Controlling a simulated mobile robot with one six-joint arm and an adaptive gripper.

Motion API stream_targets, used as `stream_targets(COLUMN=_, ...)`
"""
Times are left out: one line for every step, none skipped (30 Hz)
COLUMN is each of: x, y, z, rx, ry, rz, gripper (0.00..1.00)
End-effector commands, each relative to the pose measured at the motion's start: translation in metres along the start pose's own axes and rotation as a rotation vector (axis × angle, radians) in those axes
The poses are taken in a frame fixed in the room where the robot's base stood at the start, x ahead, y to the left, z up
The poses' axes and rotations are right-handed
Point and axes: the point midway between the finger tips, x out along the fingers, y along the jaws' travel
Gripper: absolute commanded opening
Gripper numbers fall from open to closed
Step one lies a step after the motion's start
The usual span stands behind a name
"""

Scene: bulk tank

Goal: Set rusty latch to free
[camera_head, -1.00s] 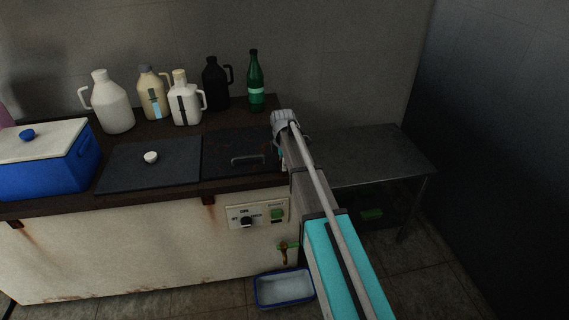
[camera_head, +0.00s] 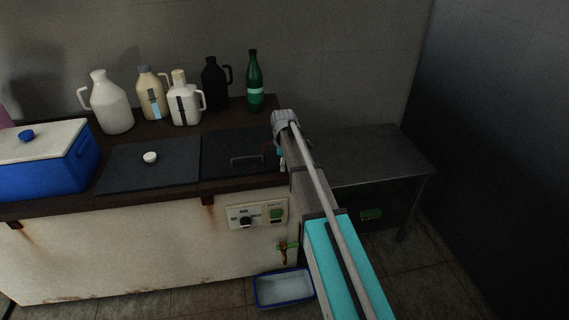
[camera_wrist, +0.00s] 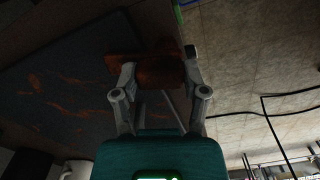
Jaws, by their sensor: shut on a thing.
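The rusty latch (camera_wrist: 158,70) is a reddish-brown block in the wrist view, at the edge of the dark lid. My gripper (camera_wrist: 160,72) is shut on it, with one finger on each side. The latch's plate sticks out to the left past the left finger. In the head view my arm covers the right end of the tank top, so the fingertips and the gripped latch are hidden there. The dark right lid (camera_head: 225,148) lies flat on the tank and has a handle (camera_head: 246,160).
Several jugs and a green bottle (camera_head: 255,85) stand along the back. A blue cooler (camera_head: 45,176) is at the left. A control panel (camera_head: 258,214) and a brass tap (camera_head: 283,253) are on the front, above a blue-rimmed tray (camera_head: 283,303). A metal table (camera_head: 370,152) stands right.

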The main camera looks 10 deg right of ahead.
Motion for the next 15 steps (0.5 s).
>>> stream_targets(x=-0.0001, y=0.0000, z=-0.0025, rx=0.040, ry=0.006, rz=0.000, gripper=0.09)
stream_targets(x=-0.0001, y=0.0001, z=-0.0023, rx=0.068, ry=0.007, rz=0.000, gripper=0.09)
stream_targets(x=-0.0001, y=0.0001, z=-0.0021, rx=0.106, ry=0.007, rz=0.000, gripper=0.09)
stream_targets(x=-0.0001, y=0.0001, z=-0.0020, rx=0.134, ry=0.007, rz=0.000, gripper=0.09)
stream_targets(x=-0.0001, y=0.0001, z=-0.0018, rx=0.163, ry=0.007, rz=-0.001, gripper=0.09)
stream_targets(x=-0.0001, y=0.0001, z=-0.0016, rx=0.200, ry=0.008, rz=-0.001, gripper=0.09)
stream_targets(x=-0.0001, y=0.0001, z=-0.0015, rx=0.229, ry=0.008, rz=-0.001, gripper=0.09)
stream_targets(x=-0.0002, y=0.0001, z=-0.0013, rx=0.258, ry=0.008, rz=-0.001, gripper=0.09)
stream_targets(x=-0.0002, y=0.0001, z=-0.0011, rx=0.295, ry=0.008, rz=-0.001, gripper=0.09)
stream_targets(x=-0.0002, y=0.0000, z=-0.0010, rx=0.324, ry=0.009, rz=-0.001, gripper=0.09)
stream_targets(x=-0.0002, y=0.0000, z=-0.0008, rx=0.352, ry=0.009, rz=-0.001, gripper=0.09)
stream_targets(x=-0.0002, y=0.0000, z=-0.0006, rx=0.390, ry=0.009, rz=-0.001, gripper=0.09)
stream_targets(x=-0.0002, y=0.0000, z=-0.0005, rx=0.419, ry=0.009, rz=-0.001, gripper=0.09)
stream_targets(x=-0.0002, y=-0.0001, z=-0.0003, rx=0.447, ry=0.009, rz=-0.001, gripper=0.09)
stream_targets(x=-0.0002, y=-0.0001, z=-0.0001, rx=0.485, ry=0.010, rz=-0.001, gripper=0.09)
